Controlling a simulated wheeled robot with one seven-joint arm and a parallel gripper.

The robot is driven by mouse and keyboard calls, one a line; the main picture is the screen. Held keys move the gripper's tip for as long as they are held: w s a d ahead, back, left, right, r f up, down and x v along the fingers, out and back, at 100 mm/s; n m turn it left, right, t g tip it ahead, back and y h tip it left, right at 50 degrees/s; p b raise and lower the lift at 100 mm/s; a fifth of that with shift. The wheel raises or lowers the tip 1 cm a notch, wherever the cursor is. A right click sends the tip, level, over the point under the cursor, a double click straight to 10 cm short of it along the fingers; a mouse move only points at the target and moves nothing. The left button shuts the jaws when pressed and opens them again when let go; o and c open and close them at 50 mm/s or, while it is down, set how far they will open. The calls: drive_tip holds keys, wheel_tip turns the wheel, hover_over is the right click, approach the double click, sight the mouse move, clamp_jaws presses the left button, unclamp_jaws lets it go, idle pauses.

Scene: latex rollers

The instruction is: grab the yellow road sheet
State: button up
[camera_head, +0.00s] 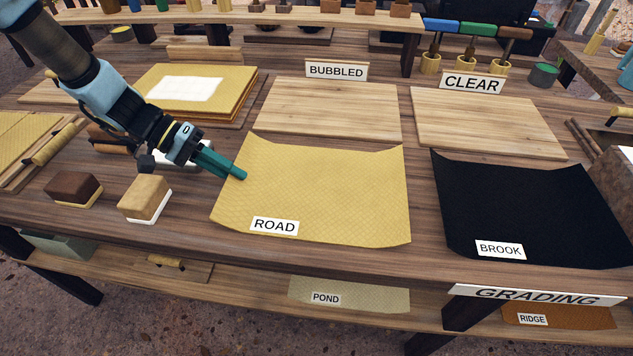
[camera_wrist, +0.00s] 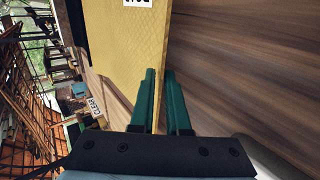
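The yellow ROAD sheet (camera_head: 320,190) lies on the workbench with its edges curling up and a white ROAD label near its front left. My gripper (camera_head: 241,174) reaches in from the left, with its green fingertips at the sheet's left edge. In the wrist view, the two green fingers (camera_wrist: 161,72) stand a small gap apart.
A black BROOK sheet (camera_head: 530,210) lies to the right. Wooden boards labelled BUBBLED (camera_head: 325,110) and CLEAR (camera_head: 485,122) lie behind. Two blocks, dark (camera_head: 74,186) and light (camera_head: 144,196), sit left of the sheet. A yellow stack (camera_head: 190,85) stands behind my gripper.

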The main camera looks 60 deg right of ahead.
drive_tip(key=shift+f, duration=0.1)
clamp_jaws()
idle(1.6)
